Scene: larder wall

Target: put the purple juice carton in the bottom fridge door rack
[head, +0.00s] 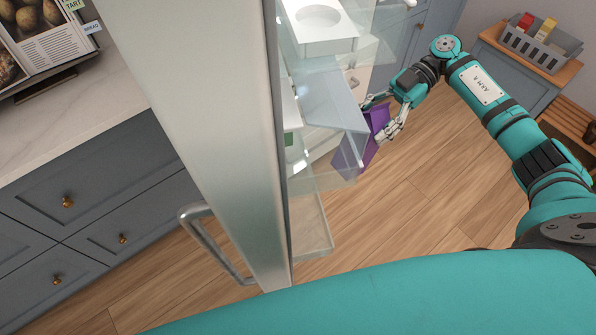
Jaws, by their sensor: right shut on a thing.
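The purple juice carton (353,157) is tilted and partly behind the clear plastic of the open fridge door's racks. My right gripper (382,122) is shut on the carton at its upper right part. The fridge door (212,100) stands open, seen nearly edge-on, with its racks on the right side. The bottom fridge door rack (312,228) is the lowest clear bin, below the carton. No carton shows in it. I cannot tell whether the carton touches a rack. My left gripper is not in view.
A metal door handle (205,245) sticks out on the door's left side. Grey drawers (85,205) and a pale counter (90,115) with an open book (40,45) are at left. A grey crate (540,48) stands on a cabinet at the upper right. Wooden floor (430,205) is clear below the arm.

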